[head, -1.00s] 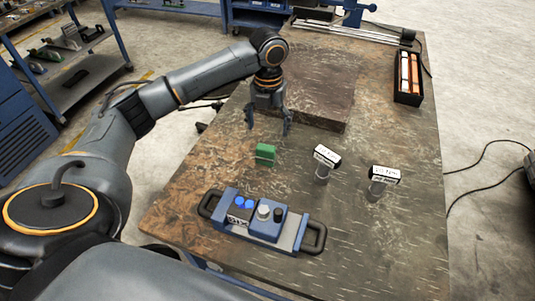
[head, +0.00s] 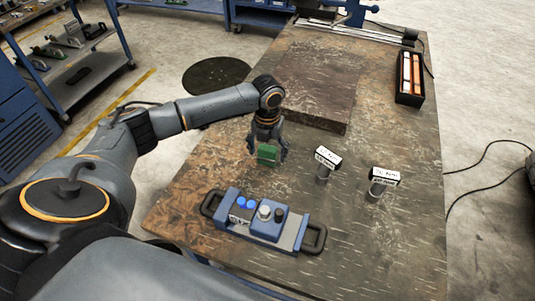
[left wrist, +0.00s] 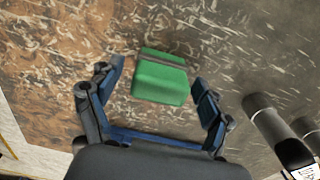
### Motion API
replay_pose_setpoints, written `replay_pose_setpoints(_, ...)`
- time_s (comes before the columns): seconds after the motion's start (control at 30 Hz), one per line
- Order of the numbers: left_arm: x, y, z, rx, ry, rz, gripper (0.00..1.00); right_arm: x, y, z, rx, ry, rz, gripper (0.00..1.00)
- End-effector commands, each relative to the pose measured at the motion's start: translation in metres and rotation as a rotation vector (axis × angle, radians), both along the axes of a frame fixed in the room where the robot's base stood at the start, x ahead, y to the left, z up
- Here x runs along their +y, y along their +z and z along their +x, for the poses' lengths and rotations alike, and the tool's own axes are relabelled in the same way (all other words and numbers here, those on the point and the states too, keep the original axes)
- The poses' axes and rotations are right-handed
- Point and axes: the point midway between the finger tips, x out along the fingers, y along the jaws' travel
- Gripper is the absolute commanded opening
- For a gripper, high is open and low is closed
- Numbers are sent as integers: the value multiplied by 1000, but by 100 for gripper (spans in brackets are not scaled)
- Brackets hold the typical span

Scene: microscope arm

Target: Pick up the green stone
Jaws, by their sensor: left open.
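The green stone (head: 267,154) is a small block with a dark band across it, on the worn table. It also shows in the left wrist view (left wrist: 160,80), ahead of and partly between the two fingers. My left gripper (head: 267,150) is open, with one finger on each side of the stone in the head view. In the left wrist view my left gripper (left wrist: 157,95) shows gaps between both fingers and the stone, so it is not gripped. My right gripper is not in view.
A blue device with black handles (head: 263,220) lies in front of the stone. Two labelled cylinders (head: 326,162) (head: 382,182) stand to the right. A raised slab (head: 315,85) lies behind. A black box (head: 410,78) sits at the far right.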

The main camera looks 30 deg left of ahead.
Motion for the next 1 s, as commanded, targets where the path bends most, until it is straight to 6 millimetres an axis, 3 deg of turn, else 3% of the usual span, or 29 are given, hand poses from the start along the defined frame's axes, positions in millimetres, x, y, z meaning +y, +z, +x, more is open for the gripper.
replay_pose_setpoints(0.07,0,0,0,0,0,0,77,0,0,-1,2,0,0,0)
replay_pose_setpoints(0.3,0,0,0,0,1,0,28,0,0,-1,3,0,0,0)
replay_pose_setpoints(0.4,0,1,0,0,1,0,13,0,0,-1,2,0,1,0)
replay_pose_setpoints(0.77,0,8,1,-1,1,-1,12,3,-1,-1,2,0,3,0)
replay_pose_setpoints(0.97,0,35,0,-4,1,-1,12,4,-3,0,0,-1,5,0)
replay_pose_setpoints(1.0,-1,40,-7,-2,-1,0,12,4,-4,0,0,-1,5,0)
